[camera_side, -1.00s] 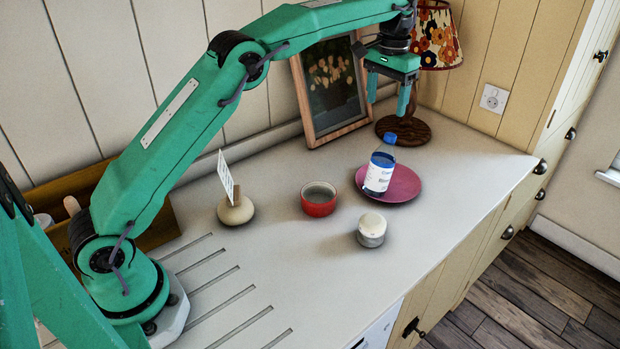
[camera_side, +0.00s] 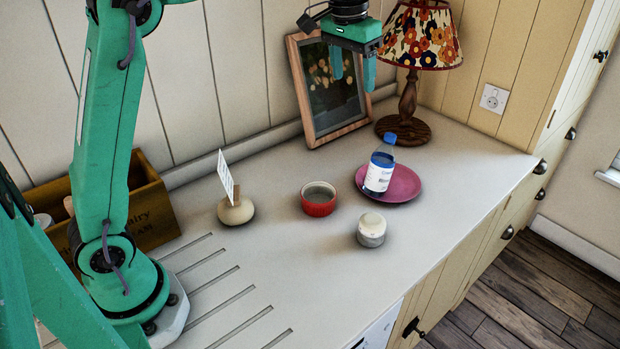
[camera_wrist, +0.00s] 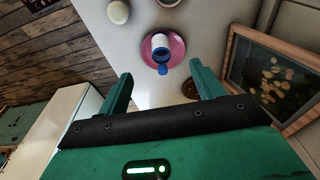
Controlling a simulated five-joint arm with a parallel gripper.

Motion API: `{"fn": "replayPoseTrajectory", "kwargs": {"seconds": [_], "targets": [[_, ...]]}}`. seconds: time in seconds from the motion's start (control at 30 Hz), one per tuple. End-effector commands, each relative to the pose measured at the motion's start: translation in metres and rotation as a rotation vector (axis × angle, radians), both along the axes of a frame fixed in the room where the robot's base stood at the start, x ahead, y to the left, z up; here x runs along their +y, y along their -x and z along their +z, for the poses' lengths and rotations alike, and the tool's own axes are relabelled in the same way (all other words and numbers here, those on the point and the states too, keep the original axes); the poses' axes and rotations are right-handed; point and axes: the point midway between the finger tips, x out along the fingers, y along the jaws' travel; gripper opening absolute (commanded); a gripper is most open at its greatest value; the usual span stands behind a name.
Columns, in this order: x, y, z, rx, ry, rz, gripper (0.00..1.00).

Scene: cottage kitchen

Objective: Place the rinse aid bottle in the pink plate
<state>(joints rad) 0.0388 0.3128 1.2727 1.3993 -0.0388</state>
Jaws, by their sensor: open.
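The rinse aid bottle (camera_side: 379,172), clear blue with a white label and blue cap, stands on the pink plate (camera_side: 408,186) near the counter's right side. In the wrist view the bottle (camera_wrist: 160,48) also shows over the pink plate (camera_wrist: 176,46). My gripper (camera_side: 353,84) is open and empty, raised well above the counter, in front of the picture frame. It is up and to the left of the bottle in the side view and apart from it. The gripper's two fingers (camera_wrist: 160,85) show spread in the wrist view.
A red ramekin (camera_side: 319,200) and a small white-lidded jar (camera_side: 371,231) stand left of and in front of the plate. A card holder (camera_side: 236,211), a picture frame (camera_side: 328,90), a lamp (camera_side: 407,126) and a wooden box (camera_side: 150,208) line the back. The front counter is clear.

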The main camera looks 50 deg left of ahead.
Motion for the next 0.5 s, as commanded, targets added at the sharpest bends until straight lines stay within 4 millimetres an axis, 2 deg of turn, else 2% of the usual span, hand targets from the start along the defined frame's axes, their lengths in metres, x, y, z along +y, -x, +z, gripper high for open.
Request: {"fn": "replayPoseTrajectory", "kwargs": {"seconds": [0.03,0.2,0.5], "targets": [[0.002,0.013,0.005,-0.015,0.000,0.000,0.67],[0.005,0.050,0.013,-0.060,0.001,0.000,0.67],[0.011,0.119,0.011,-0.139,0.000,0.001,0.67]]}}
